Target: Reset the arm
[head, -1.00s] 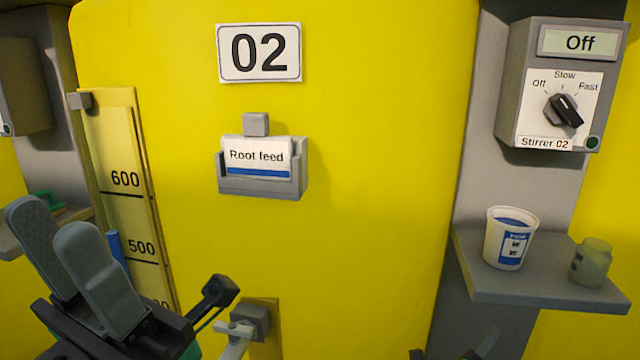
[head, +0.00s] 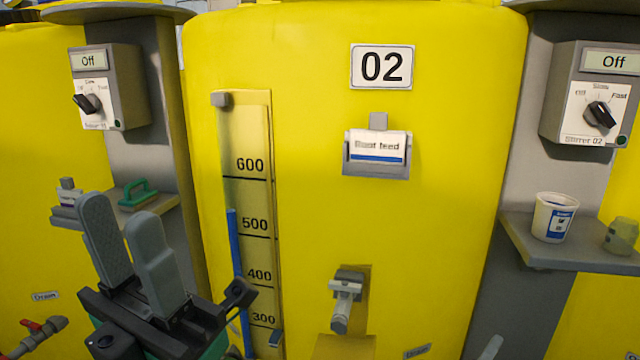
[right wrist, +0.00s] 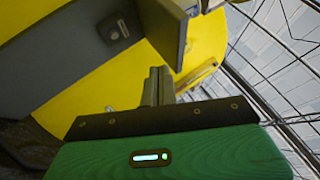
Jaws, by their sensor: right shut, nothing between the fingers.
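My left gripper (head: 122,222) is in the lower left of the head view. Its two grey fingers point up with a gap between them, and I see nothing held. It is in front of the yellow tanks, left of the level scale. My right gripper (right wrist: 158,72) shows in the right wrist view with its two fingers together and nothing between them. A grey panel edge and a yellow tank surface lie beyond it. A small grey tip at the bottom of the head view may be part of my right arm; I cannot tell.
Tank 02 (head: 460,200) carries a level scale (head: 252,205), a label holder (head: 377,168) and an outlet valve (head: 346,300). A right shelf (head: 560,258) holds a white cup (head: 553,218) and a small jar (head: 620,235). A left shelf holds a green-handled item (head: 138,195). Stirrer boxes read Off.

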